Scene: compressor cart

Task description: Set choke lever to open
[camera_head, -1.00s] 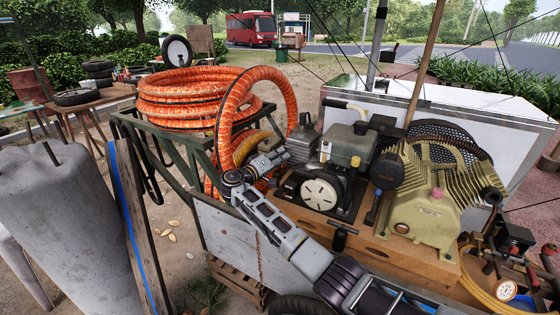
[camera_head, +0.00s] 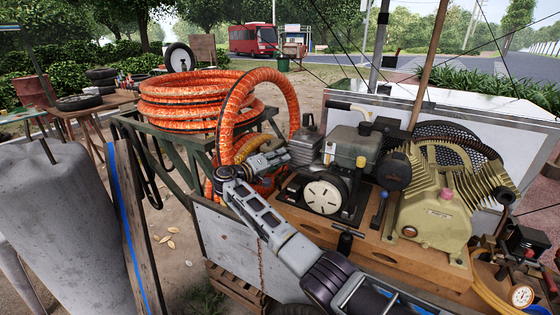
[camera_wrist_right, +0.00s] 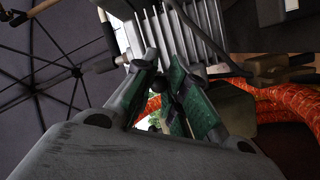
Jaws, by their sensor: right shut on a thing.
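The engine (camera_head: 352,148) sits on the wooden deck of the cart, with a white round recoil cover on its front. My right gripper (camera_head: 284,157) reaches in from below to the engine's left side, beside its grey finned part (camera_head: 306,143). In the right wrist view, my right gripper (camera_wrist_right: 180,88) has its green-padded fingers closed around a small dark round knob, which looks like the end of the choke lever (camera_wrist_right: 184,80). The lever's stem and its position marks are hidden. In the head view the fingers hide the lever. My left gripper is not in view.
An orange hose coil (camera_head: 182,101) on a green frame stands close left of the gripper. The tan compressor (camera_head: 440,205) and a blue-handled lever (camera_head: 379,208) are right of the engine. A gauge (camera_head: 522,296) is at lower right.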

